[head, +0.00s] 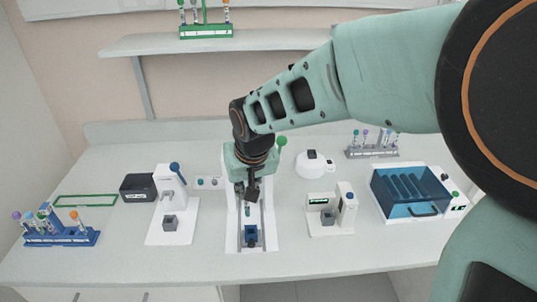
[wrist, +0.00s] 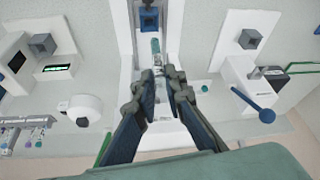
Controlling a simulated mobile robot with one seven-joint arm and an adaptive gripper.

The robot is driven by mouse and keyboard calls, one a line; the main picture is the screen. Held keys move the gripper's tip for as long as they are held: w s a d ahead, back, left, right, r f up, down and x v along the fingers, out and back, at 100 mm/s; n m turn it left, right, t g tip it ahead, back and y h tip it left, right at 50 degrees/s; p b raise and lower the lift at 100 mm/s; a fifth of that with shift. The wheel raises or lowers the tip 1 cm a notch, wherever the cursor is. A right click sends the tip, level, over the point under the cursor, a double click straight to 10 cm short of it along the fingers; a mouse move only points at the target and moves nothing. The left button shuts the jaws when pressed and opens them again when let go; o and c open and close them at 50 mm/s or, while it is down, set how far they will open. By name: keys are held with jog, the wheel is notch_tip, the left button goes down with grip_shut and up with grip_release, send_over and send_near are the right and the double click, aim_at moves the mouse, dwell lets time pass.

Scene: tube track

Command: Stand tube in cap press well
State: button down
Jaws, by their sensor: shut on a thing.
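My gripper (head: 251,192) is low over the central white track (head: 270,232), with its fingers pointing down, and is shut on a tube. The tube (head: 248,210) shows just below the fingers. In the wrist view the tube (wrist: 155,47) is a clear, teal-tinted cylinder just beyond the fingertips (wrist: 164,74); the fingers hide part of it. A blue block (head: 251,232) sits at the track's near end, beside the tube. The apparent cap press, a white stand with a blue lever (head: 175,168), is left of the track. Its grey well block (head: 169,222) looks empty and is apart from my gripper.
A white device with a display (head: 320,201) and grey block stands right of the track. A blue tube rack (head: 62,238) is far left, a blue-lidded box (head: 405,195) far right. A black box (head: 138,187) stands behind the press. The front counter strip is clear.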

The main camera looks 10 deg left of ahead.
aim_at(249, 203)
jog(key=shift+w+d+f, duration=0.15)
jog(key=shift+d, duration=0.1)
jog(key=shift+f+b, duration=1.7)
jog(key=shift+f, duration=0.6)
jog(key=shift+f+b, duration=0.45)
jog(key=shift+b, duration=0.3)
jog(key=shift+f+b, duration=0.55)
jog(key=shift+f, duration=0.15)
jog(key=shift+f+b, duration=0.5)
jog(key=shift+b, duration=0.1)
